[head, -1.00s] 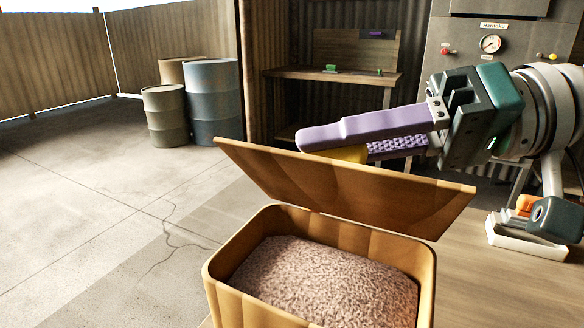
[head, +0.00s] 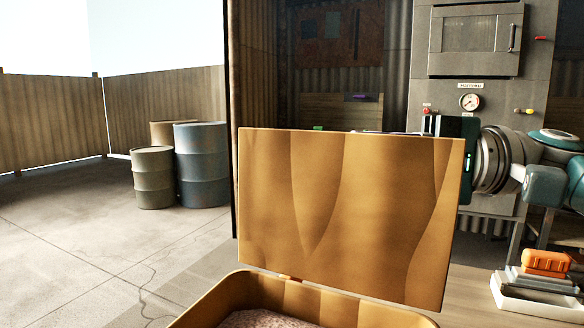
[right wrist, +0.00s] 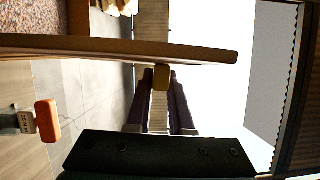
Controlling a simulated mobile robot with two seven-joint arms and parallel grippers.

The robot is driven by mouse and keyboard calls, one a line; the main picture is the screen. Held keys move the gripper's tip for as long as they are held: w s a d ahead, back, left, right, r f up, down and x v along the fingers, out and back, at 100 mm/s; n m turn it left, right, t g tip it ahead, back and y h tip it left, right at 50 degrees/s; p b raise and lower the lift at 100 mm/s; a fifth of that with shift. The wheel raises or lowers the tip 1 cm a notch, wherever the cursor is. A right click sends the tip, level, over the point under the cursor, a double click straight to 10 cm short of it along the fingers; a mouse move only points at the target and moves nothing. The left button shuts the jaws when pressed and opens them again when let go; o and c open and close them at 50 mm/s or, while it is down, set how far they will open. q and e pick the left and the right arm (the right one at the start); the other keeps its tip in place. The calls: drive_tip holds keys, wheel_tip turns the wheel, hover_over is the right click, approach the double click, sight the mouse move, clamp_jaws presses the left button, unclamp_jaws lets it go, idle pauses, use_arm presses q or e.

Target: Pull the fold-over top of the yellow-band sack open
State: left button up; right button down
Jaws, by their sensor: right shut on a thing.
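The tan sack (head: 345,310) is low in the head view, its top open and pinkish-brown grit (head: 262,319) inside. Its fold-over top (head: 350,215) stands up from the far rim, its broad face toward me. No yellow band shows. My left gripper is not in view.
A white tray (head: 540,302) with grey pieces and an orange block (head: 546,262) is at the right on the wooden surface. A grey cabinet (head: 470,60) with a gauge stands behind. Several drums (head: 200,160) stand far left on open floor.

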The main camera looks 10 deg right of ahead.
sight(421, 160)
drive_tip(key=shift+w+d+m, duration=0.15)
drive_tip(key=shift+w+m, duration=0.1)
drive_tip(key=shift+m, duration=0.05)
drive_tip(key=c, duration=0.8)
unclamp_jaws()
drive_tip(key=shift+f, duration=0.1)
drive_tip(key=b+v, duration=0.1)
drive_tip(key=v, duration=0.5)
drive_tip(key=shift+d+f+b, duration=0.1)
drive_tip(key=shift+f+b, duration=0.05)
drive_tip(key=shift+b, duration=0.15)
drive_tip(key=shift+s+d, duration=0.15)
drive_tip(key=shift+d, duration=0.5)
